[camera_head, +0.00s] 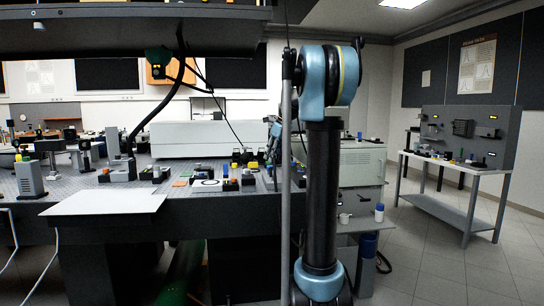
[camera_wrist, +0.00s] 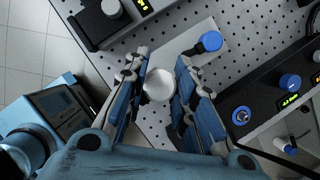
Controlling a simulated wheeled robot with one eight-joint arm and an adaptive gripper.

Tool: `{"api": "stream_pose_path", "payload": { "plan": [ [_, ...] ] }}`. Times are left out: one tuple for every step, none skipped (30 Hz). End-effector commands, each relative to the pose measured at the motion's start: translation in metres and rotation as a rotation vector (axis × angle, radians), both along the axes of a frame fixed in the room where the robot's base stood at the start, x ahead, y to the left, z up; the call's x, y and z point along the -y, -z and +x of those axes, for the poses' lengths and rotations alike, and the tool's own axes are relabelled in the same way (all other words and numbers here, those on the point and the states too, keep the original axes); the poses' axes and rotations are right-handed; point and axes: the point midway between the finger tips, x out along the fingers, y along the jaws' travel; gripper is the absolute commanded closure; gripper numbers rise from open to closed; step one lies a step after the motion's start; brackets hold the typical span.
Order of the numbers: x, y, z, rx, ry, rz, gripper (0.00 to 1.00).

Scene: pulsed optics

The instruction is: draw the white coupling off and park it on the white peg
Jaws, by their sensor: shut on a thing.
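The white coupling shows as a pale round piece (camera_wrist: 159,85) in the wrist view, seen end-on between the fingers. My gripper (camera_wrist: 158,88) is shut on it, with one blue-padded finger on each side. What lies under the coupling is hidden, so I cannot tell whether it is seated or free. A blue round cap (camera_wrist: 210,42) stands beyond the fingers on a pale plate (camera_wrist: 185,40). I cannot make out a white peg for certain. In the head view my gripper (camera_head: 271,138) is small and partly hidden by a grey pole.
In the wrist view a black unit with a lit display (camera_wrist: 110,18) is at upper left, and another with blue knobs (camera_wrist: 265,105) at right, both by the perforated board. In the head view, the optics bench (camera_head: 225,205) carries several small blocks; a side table (camera_head: 355,224) stands right.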

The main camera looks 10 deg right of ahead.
Motion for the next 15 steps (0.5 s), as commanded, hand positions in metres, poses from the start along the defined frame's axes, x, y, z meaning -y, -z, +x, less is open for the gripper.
{"api": "stream_pose_path", "payload": {
  "plan": [
    [0.0008, 0.0000, -0.0001, 0.000, 0.001, 0.000, 1.00],
    [0.0013, 0.0000, -0.0002, 0.000, 0.001, 0.000, 1.00],
    [0.0020, 0.0001, -0.0001, 0.000, 0.002, 0.000, 1.00],
    [0.0025, 0.0001, 0.0000, 0.000, 0.003, 0.000, 1.00],
    [0.0030, 0.0000, 0.0000, 0.000, 0.003, 0.000, 1.00],
    [0.0037, 0.0001, 0.0000, 0.000, 0.004, 0.000, 1.00],
    [0.0042, 0.0000, 0.0000, 0.000, 0.004, 0.000, 1.00],
    [0.0047, 0.0001, 0.0000, 0.000, 0.005, 0.000, 1.00],
    [0.0053, 0.0001, 0.0001, 0.000, 0.006, 0.000, 1.00],
    [0.0056, 0.0001, 0.0001, 0.000, 0.006, 0.000, 1.00],
    [0.0060, 0.0001, 0.0002, 0.001, 0.008, 0.001, 1.00],
    [0.0060, -0.0001, 0.0004, 0.002, 0.010, 0.002, 1.00],
    [0.0060, -0.0002, 0.0006, 0.004, 0.012, 0.003, 1.00],
    [0.0061, 0.0005, 0.0008, 0.005, 0.013, 0.004, 1.00],
    [0.0063, 0.0019, 0.0007, 0.005, 0.013, 0.004, 1.00]
  ]
}}
